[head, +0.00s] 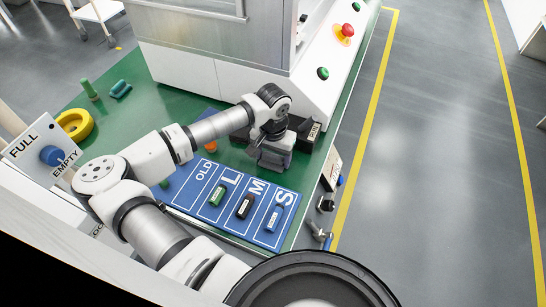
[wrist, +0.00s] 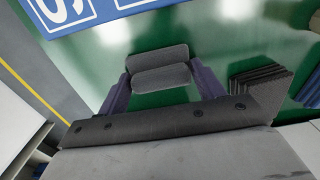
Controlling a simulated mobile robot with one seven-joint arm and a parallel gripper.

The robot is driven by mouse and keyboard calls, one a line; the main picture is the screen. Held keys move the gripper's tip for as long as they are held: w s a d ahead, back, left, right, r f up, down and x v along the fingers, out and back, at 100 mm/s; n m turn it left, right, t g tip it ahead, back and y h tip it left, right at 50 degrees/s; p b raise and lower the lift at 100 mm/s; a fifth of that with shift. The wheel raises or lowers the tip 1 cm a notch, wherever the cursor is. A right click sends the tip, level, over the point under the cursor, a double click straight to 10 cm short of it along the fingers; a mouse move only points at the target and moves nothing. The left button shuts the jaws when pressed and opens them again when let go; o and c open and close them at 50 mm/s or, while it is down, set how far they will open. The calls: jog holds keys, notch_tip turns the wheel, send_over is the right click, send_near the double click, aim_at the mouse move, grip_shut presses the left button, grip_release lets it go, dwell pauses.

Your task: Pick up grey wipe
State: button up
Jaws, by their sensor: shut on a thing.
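The grey wipe (wrist: 160,72) shows in the wrist view as a soft grey shape with rounded ends, over the green table. My gripper (wrist: 160,82) has its two purple fingers at the left and right ends of the wipe and is shut on it. In the head view my gripper (head: 270,162) points down over the green table, just beyond the blue mat. The wipe is hidden there behind the gripper. I cannot tell whether the wipe still touches the table.
The blue mat (head: 180,197), marked OLD, L, M and S, holds a green, a black and a blue piece. The white press (head: 250,85) rises behind. A yellow ring (head: 75,125) lies at left.

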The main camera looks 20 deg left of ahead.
notch_tip(320, 180, up, 20)
jog(key=b, duration=0.3)
jog(key=o, duration=0.4)
jog(key=c, duration=0.6)
